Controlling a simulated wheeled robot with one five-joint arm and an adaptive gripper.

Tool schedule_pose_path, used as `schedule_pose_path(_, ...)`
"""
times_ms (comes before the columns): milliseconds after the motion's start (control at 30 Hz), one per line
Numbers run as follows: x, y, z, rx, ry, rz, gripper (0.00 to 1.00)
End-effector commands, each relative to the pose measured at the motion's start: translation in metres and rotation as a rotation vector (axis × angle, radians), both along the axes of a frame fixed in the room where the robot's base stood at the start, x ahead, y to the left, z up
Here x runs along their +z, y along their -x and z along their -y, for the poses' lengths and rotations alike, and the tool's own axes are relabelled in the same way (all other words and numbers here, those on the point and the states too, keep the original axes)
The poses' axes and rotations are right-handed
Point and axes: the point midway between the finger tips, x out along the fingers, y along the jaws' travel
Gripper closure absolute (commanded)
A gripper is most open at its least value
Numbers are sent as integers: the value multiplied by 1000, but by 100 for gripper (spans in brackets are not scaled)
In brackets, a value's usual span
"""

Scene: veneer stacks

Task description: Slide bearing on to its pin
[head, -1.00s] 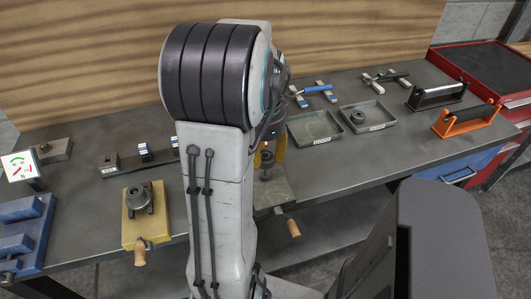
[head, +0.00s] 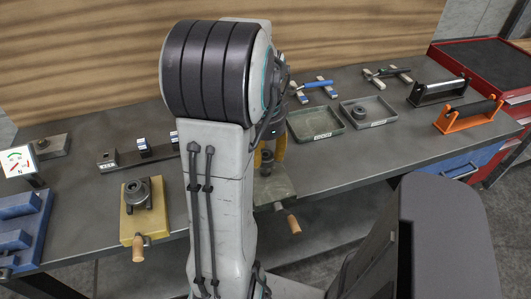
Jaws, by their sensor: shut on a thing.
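My gripper (head: 268,158) shows only in part, as two yellow fingers beyond my arm. It is shut on a small dark round part, seemingly the bearing (head: 267,157), just above a grey-green fixture (head: 279,187) with a wooden handle. My arm hides the fixture's left side, and the pin cannot be made out clearly. I cannot tell whether the bearing is around the pin or above it. A yellow fixture (head: 129,226) with a wooden handle carries a dark round part (head: 138,194) left of my arm.
A green tray (head: 316,123) looks empty; a grey tray (head: 376,112) holds a dark ring (head: 359,113). Clamps (head: 312,88), a black-handled stand (head: 438,93) and an orange stand (head: 468,117) are at the right. A blue rack (head: 22,232) stands at the left. The bench's front right is clear.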

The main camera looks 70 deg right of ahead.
Motion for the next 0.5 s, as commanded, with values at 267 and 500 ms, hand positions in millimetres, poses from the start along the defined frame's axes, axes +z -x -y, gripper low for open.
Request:
schedule_pose_path(267,0,0,0,0,0,0,96)
schedule_pose_path(500,-3,0,0,0,0,0,96)
